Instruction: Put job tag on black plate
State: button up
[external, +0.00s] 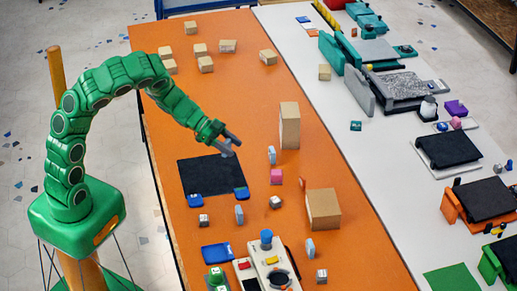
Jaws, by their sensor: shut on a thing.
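My gripper (229,144) is at the end of my green arm, above the far right corner of a black plate. It is shut on a small pale blue-grey thing, which I take to be the job tag (228,145); the fingers hide much of it and its shape is unclear. The black plate (207,176) lies flat on the orange table and has blue pieces at its two near corners. The held thing appears apart from the plate, though its exact height is hard to tell.
A larger box (323,209) and a control panel (267,267) are nearer. Several small boxes (205,64) lie at the back. Printers with black beds (450,149) line the white table.

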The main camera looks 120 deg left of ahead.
aim_at(216, 180)
jog(key=shift+m+h, duration=0.5)
jog(key=shift+s+d+f, duration=0.65)
jog(key=shift+s+f, duration=0.05)
jog(key=shift+f, duration=1)
jog(key=shift+s+d+f, duration=0.65)
jog(key=shift+s+f, duration=0.05)
jog(key=shift+f, duration=1)
jog(key=shift+s+d+f, duration=0.65)
jog(key=shift+s+f, duration=0.05)
jog(key=shift+f, duration=1)
jog(key=shift+f, duration=0.15)
jog(key=o, duration=1)
jog(key=shift+r, duration=0.2)
jog(key=shift+v, duration=6)
